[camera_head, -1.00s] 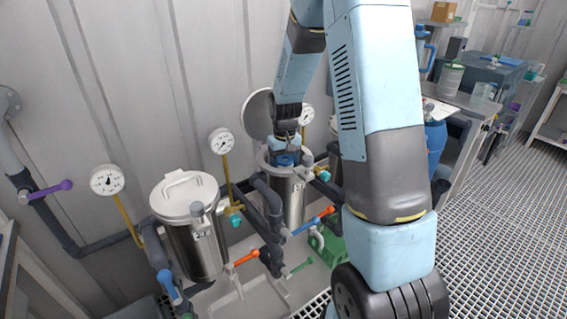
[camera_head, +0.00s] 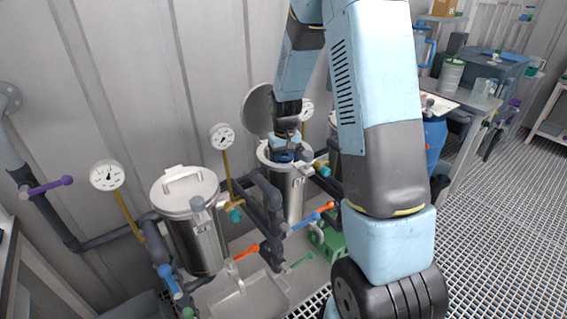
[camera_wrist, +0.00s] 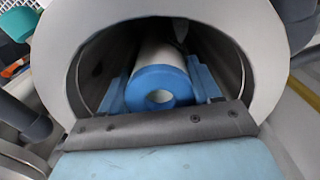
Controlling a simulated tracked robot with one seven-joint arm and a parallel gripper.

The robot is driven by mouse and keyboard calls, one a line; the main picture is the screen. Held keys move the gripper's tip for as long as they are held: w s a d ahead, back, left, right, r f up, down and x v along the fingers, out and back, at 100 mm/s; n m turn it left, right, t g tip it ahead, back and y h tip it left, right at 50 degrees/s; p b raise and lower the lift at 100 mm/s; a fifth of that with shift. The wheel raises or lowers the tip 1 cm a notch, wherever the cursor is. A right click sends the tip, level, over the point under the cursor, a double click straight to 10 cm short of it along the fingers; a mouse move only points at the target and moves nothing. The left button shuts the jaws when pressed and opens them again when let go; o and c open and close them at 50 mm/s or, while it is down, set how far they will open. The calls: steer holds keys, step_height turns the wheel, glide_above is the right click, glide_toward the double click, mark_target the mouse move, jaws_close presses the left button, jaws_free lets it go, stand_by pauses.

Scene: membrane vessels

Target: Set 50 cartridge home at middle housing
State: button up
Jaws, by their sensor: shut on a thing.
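The middle housing (camera_head: 289,196) is a steel vessel with its round lid (camera_head: 257,108) swung up behind it. My gripper (camera_head: 286,154) is at its open mouth, pointing down. In the wrist view the housing's pale rim (camera_wrist: 265,50) surrounds the dark bore. The cartridge (camera_wrist: 158,88), white with a blue ring-shaped end cap, sits inside the bore. My gripper's light-blue fingers (camera_wrist: 160,95) lie on both sides of the cap and are shut on it. The cartridge's lower end is hidden inside the housing, so I cannot tell whether it touches the bottom.
A closed housing (camera_head: 190,235) stands to the left, and another is partly hidden behind my arm. Gauges (camera_head: 222,137), grey pipes and an orange-handled valve (camera_head: 246,252) crowd around. A grey tray (camera_head: 250,300) and a green crate (camera_head: 330,240) are below.

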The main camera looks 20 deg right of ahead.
steer(key=shift+f, duration=0.2)
steer(key=o, duration=1.6)
step_height(320, 180, up, 12)
steer(key=shift+r, duration=0.9)
